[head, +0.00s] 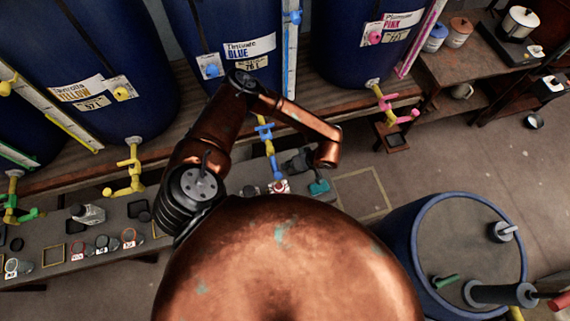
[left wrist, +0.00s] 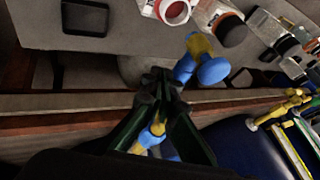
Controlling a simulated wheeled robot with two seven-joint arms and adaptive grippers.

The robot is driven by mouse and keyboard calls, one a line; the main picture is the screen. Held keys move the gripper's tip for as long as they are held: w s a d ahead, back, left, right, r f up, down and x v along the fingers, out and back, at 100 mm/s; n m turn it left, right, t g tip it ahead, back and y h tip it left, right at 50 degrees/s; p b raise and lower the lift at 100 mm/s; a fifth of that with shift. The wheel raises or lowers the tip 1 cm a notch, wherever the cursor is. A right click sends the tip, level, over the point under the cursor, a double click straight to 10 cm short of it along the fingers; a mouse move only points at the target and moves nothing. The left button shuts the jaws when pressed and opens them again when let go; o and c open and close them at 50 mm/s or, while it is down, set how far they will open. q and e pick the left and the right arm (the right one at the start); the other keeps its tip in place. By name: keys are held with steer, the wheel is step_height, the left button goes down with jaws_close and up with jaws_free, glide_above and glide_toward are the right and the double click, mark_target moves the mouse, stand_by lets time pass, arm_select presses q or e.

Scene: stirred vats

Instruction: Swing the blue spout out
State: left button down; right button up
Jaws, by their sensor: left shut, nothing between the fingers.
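The blue spout (head: 270,148) hangs below the blue vat labelled BLUE (head: 225,30) in the head view, with yellow pipe parts at its upper end. Its lower end is over the bench by a red-and-white jar (head: 279,187). My left gripper (head: 284,163) is just right of the spout, fingers shut and empty. In the left wrist view the dark fingers (left wrist: 161,84) cross in front of the spout and hide its middle. The spout's blue end (left wrist: 211,71) shows beyond them; yellow and blue parts show behind. I cannot tell whether the fingers touch it. My right gripper is out of view.
A yellow spout (head: 130,170) hangs at the left and a pink one (head: 390,105) at the right. Small jars and trays line the grey bench (head: 60,265). A blue drum (head: 412,240) stands at the lower right. Open floor lies right of the bench.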

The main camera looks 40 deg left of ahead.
arm_select(q)
steer(key=w+v, duration=0.2)
steer(key=v, duration=0.9)
steer(key=shift+d+f+b, duration=0.2)
steer(key=shift+d+b, duration=0.1)
steer(key=shift+d, duration=0.05)
steer(key=shift+r, duration=0.1)
